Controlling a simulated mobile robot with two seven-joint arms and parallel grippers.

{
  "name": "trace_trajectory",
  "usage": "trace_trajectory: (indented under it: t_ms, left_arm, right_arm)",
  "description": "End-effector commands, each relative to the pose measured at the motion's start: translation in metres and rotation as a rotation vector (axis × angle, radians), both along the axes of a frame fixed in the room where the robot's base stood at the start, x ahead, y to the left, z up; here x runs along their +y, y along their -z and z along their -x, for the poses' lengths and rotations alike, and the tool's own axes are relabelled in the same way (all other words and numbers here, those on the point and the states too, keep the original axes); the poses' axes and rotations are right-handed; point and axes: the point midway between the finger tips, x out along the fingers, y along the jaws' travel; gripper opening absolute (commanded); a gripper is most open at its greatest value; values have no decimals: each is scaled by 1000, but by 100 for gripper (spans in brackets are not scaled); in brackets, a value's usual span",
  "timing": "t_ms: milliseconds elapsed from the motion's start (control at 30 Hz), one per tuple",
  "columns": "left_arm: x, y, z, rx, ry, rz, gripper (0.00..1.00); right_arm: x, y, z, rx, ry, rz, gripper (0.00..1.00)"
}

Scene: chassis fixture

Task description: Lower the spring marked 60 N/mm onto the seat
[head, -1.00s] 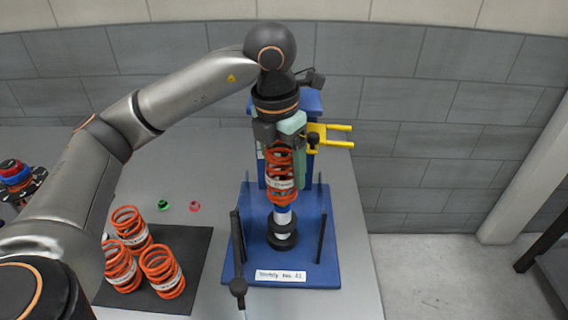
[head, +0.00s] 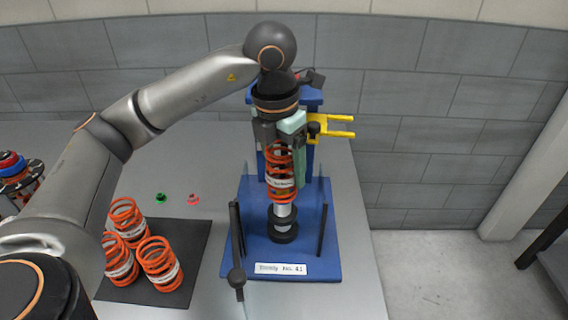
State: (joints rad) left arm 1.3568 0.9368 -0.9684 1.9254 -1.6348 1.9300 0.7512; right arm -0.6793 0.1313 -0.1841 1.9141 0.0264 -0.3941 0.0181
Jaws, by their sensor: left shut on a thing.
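An orange coil spring (head: 280,174) with a white label stands upright in my left gripper (head: 281,142), which is shut on its upper part. The label's print is too small to read. The spring is around the rod of a damper (head: 284,213) on the blue fixture (head: 313,247). A round black seat (head: 283,232) is at the damper's lower part, below the spring's bottom coil, with part of the damper showing between them. My right gripper is not in view.
Several orange springs (head: 157,262) stand on a black mat (head: 192,275) at the left. A yellow fork (head: 335,127) sticks out right of the fixture. A dark lever (head: 237,274) stands at its front left. Small green (head: 160,198) and red (head: 193,200) pieces lie on the grey table.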

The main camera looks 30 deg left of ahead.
Motion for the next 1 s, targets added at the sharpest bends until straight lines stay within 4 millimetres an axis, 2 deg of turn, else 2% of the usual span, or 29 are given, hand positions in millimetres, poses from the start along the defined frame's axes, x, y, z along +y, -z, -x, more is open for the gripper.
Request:
trace_trajectory:
  t_ms: [267, 1000]
  left_arm:
    - [0, 3, 0, -2, 0, 1, 0]
    - [0, 39, 0, -3, 0, 1, 0]
  right_arm:
    - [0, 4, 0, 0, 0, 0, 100]
    - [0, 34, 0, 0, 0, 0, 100]
